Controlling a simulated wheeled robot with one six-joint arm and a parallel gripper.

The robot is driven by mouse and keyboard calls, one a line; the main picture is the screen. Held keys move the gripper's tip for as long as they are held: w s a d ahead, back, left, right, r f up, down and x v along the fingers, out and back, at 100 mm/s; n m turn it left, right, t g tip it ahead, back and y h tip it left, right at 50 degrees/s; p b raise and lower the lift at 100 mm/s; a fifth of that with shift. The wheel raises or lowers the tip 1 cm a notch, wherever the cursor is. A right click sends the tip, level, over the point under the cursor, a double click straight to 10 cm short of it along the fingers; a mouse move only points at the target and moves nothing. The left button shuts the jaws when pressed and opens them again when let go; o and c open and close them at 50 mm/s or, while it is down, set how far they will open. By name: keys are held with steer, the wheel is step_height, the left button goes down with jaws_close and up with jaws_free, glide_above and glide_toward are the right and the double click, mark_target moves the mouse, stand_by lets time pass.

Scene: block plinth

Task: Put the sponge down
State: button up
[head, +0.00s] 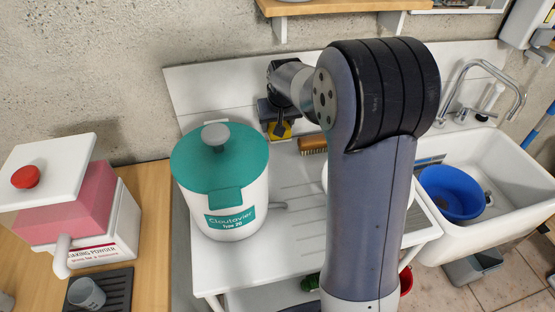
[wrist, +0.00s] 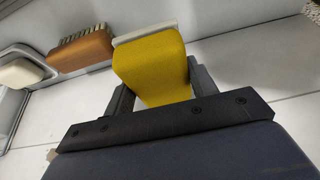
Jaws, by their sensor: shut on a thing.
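The sponge (wrist: 152,68) is yellow with a pale layer along its far edge in the wrist view. My gripper (wrist: 158,78) is shut on it, with one dark finger on each side. In the head view my gripper (head: 279,122) is at the back of the white drainboard (head: 290,190), and a small part of the yellow sponge (head: 280,130) shows below it. I cannot tell whether the sponge touches the surface. My arm hides part of the drainboard.
A wooden brush (head: 313,144) lies just right of the sponge. A white canister with a teal lid (head: 219,155) stands to the left. The sink (head: 510,195) with a blue bowl (head: 451,192) is at the right. The drainboard's front middle is clear.

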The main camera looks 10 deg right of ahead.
mark_target(277, 153)
step_height(277, 153, down, 10)
steer(key=shift+r+p, duration=0.25)
steer(key=shift+p, duration=0.05)
steer(key=shift+f, duration=0.15)
steer(key=o, duration=0.9)
steer(key=shift+r, duration=0.3)
steer(key=v, duration=1.2)
